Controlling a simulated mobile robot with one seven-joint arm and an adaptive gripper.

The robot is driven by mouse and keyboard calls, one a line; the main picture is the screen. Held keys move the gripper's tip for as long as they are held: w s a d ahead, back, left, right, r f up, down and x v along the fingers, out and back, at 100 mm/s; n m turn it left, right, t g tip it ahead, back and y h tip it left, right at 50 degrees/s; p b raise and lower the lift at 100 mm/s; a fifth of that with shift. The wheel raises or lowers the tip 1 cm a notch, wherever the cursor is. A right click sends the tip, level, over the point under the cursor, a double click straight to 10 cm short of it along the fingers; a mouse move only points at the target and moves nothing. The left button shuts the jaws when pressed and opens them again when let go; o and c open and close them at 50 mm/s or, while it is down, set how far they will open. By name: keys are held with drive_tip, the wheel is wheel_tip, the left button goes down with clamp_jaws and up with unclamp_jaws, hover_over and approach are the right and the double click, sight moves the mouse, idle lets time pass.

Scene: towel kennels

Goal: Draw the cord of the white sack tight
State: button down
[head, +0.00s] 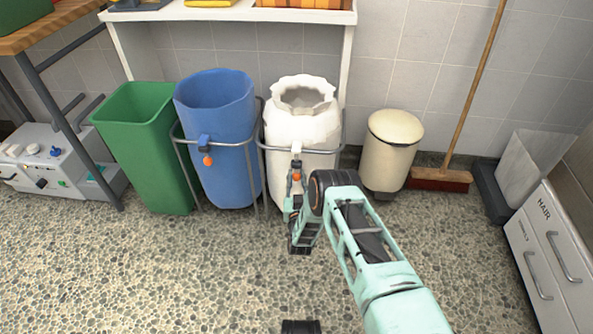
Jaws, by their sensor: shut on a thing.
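The white sack (303,127) hangs in a grey metal frame, in the middle of the head view. The fingers hide part of the pull, and the cord itself is too small to make out.
A blue sack (217,110) with its own orange pull (208,160) hangs just left, beside a green bin (150,145). A cream lidded bin (391,150) and a broom (441,179) stand right. Drawers (550,250) are at far right.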

wheel_tip(320, 180, down, 5)
drive_tip(key=shift+f, duration=0.25)
drive_tip(key=c, duration=1.7)
unclamp_jaws()
drive_tip(key=shift+o, duration=0.2)
drive_tip(key=shift+s, duration=0.1)
drive_tip(key=s+d, duration=0.1)
drive_tip(key=s, duration=1)
drive_tip(key=shift+s+d, duration=0.2)
drive_tip(key=shift+s, duration=0.2)
